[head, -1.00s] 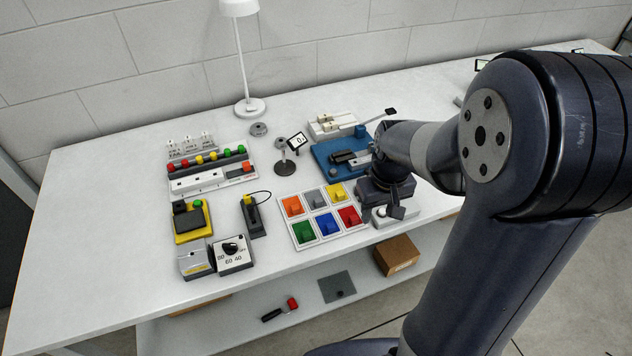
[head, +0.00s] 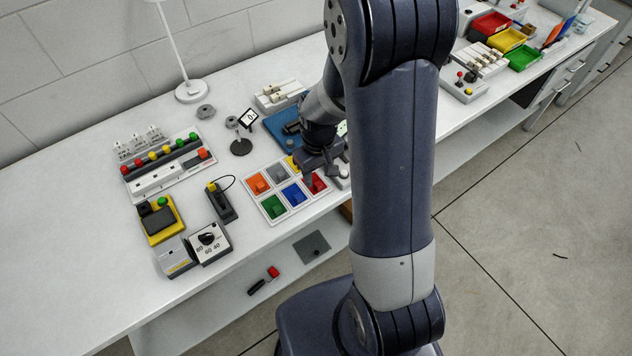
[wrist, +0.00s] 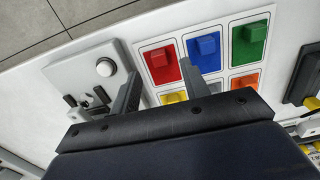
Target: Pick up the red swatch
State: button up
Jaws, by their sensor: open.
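The red swatch (head: 317,184) sits in the near right cell of a white six-cell tray (head: 269,219), partly hidden by my gripper in the head view. In the wrist view the red swatch (wrist: 155,66) is a red square with a raised block on it. My gripper (head: 322,170) is over the right side of the tray, pointing down. In the wrist view my gripper (wrist: 161,72) is open and empty, one finger on each side of the red swatch. The right finger overlaps the edge toward the blue swatch (wrist: 203,47). The height above the tray is unclear.
The tray also holds green (wrist: 249,42), orange (head: 257,184), grey (head: 276,174) and yellow (wrist: 174,97) swatches. A white box with a round button (wrist: 95,75) is close beside the left finger. A small gauge on a stand (head: 241,145) stands behind the tray.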

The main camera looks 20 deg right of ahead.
aim_at(319, 183)
jog(key=shift+s+f, duration=0.1)
jog(key=shift+f, duration=1.55)
grip_shut()
